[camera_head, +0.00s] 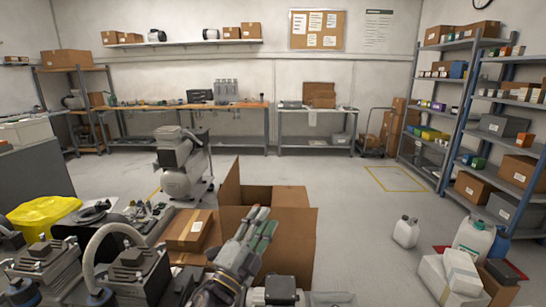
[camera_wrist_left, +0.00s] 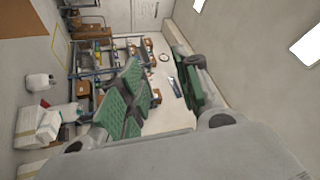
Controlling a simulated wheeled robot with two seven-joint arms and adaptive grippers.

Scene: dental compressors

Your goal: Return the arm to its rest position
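My left gripper (camera_head: 262,224) reaches up from the bottom of the head view, in front of an open cardboard box (camera_head: 297,230). In the left wrist view its two green-padded fingers (camera_wrist_left: 157,75) stand apart with nothing between them, only the far wall and shelving behind. The gripper is open and empty. It overlaps the box in the head view; whether it touches the box cannot be told. My right gripper is in neither view.
Compressor units (camera_head: 130,270) crowd the lower left, beside a closed carton (camera_head: 187,230) and a yellow bag (camera_head: 45,213). A compressor (camera_head: 182,170) stands on the floor behind. White jugs (camera_head: 406,232) and boxes stand at right, near shelving (camera_head: 440,120). The middle floor is clear.

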